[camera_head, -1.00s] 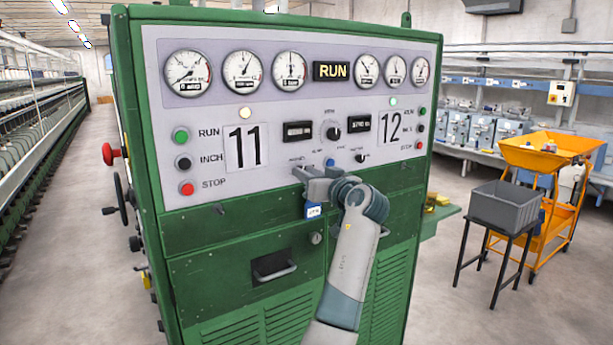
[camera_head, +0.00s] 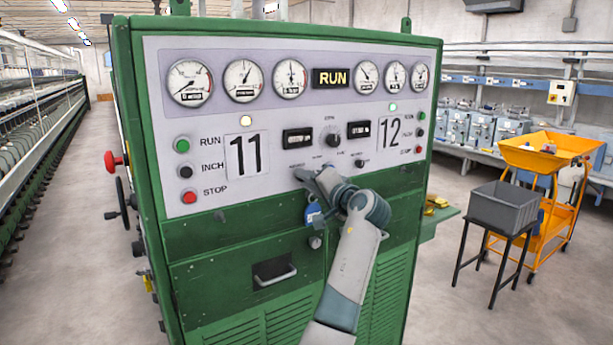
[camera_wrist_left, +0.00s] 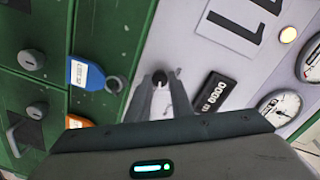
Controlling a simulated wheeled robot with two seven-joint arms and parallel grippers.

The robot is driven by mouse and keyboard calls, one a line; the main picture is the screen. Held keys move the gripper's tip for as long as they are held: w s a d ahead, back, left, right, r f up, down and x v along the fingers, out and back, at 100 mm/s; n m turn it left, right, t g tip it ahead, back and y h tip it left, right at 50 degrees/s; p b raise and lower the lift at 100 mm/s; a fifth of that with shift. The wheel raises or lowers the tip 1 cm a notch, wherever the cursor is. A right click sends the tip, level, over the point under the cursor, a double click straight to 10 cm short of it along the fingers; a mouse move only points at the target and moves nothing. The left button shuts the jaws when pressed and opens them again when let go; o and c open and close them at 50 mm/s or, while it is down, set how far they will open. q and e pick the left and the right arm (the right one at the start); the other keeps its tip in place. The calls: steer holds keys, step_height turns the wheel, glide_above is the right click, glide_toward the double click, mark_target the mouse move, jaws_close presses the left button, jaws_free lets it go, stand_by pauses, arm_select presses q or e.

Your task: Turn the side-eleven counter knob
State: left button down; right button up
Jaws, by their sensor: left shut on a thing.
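The side-eleven counter knob (camera_wrist_left: 160,77) is a small dark knob low on the pale panel, under the side-eleven counter. It shows between my left fingertips in the left wrist view. My left gripper (camera_head: 302,174) is shut on it, with the fingers (camera_wrist_left: 168,78) along its sides. In the head view the fingers hide the knob. The side-eleven counter (camera_head: 298,138) is a dark window above it, beside the 11 plate (camera_head: 246,156). My right gripper is not in view.
A blue tag (camera_head: 313,216) hangs just below my left fingers. A larger black selector (camera_head: 331,137) and small knobs lie to the right on the panel. A drawer handle (camera_head: 275,275) is lower on the green cabinet. A grey crate (camera_head: 497,207) stands on a stand at right.

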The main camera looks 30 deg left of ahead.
arm_select(q)
steer(key=m, duration=0.1)
steer(key=m+p, duration=0.2)
steer(key=shift+r+m, duration=0.25)
steer(key=shift+m, duration=0.15)
steer(key=c, duration=1.6)
jaws_free()
steer(key=shift+o, duration=0.2)
steer(key=shift+w+f, duration=0.1)
steer(key=shift+f, duration=0.1)
steer(key=b+v, duration=0.7)
steer(key=v, duration=1)
steer(key=shift+d, duration=0.15)
